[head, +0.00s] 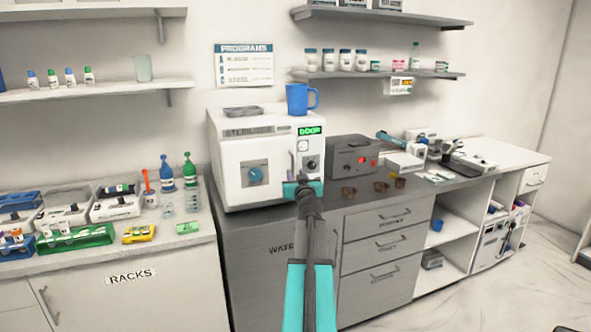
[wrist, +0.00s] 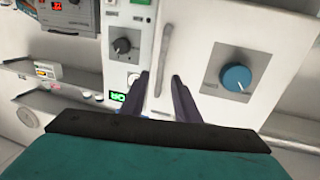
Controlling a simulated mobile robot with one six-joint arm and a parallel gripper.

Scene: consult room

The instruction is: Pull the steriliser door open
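The steriliser (head: 222,141) is a white box on the dark grey cabinet, with its door (head: 236,190) shut. The door has a blue round knob (head: 255,175), also seen in the wrist view (wrist: 236,78). A slim grey upright door handle (wrist: 165,55) shows in the wrist view. My gripper (head: 300,180) is in front of the door's right side, by the handle. In the wrist view my gripper (wrist: 161,78) is open, its two dark fingers apart with the handle's end between them in the picture. I cannot tell whether they touch it.
A blue mug (head: 298,99) and a grey tray (head: 243,111) stand on top of the steriliser. A dark grey box with a red display (head: 352,157) is close on the right. Small brown cups (head: 349,191) sit before it. Racks and bottles fill the left counter.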

